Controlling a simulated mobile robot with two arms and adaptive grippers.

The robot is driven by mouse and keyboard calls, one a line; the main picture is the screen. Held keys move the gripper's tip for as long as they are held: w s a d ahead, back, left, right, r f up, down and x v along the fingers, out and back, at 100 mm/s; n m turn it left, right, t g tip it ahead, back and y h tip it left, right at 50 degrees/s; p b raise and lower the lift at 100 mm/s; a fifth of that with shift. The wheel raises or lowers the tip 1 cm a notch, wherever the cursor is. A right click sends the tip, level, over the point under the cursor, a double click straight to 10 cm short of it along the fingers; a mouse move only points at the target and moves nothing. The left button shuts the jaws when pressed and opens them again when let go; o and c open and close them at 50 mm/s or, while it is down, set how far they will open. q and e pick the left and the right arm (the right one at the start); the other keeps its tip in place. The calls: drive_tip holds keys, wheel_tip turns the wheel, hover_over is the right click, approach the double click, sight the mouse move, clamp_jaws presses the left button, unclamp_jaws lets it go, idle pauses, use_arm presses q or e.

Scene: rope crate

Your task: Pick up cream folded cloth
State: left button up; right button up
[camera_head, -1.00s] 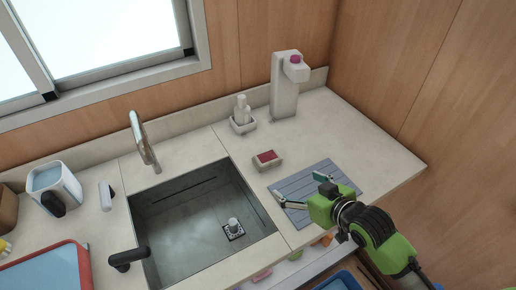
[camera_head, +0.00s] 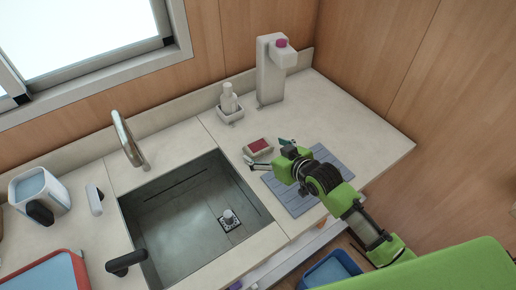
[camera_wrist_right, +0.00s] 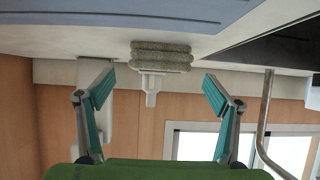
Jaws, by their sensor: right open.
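Contact with the cloth cannot be made out. My left gripper is not in view.
A grey-blue ribbed mat (camera_head: 305,188) lies under my right arm. A bottle in a white holder (camera_head: 229,107) and a tall white dispenser (camera_head: 271,70) stand behind the cloth. The sink (camera_head: 190,215) is open to its left. Counter right of the dispenser (camera_head: 345,125) is clear.

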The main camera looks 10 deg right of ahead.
sight(260, 148)
drive_tip(key=shift+w+a+f+p, duration=0.2)
drive_tip(key=shift+w+p, duration=0.15)
drive_tip(key=shift+w, duration=0.15)
drive_tip(key=shift+p+x, duration=0.4)
drive_tip(key=shift+x, duration=1.55)
drive_tip(key=c, duration=1.2)
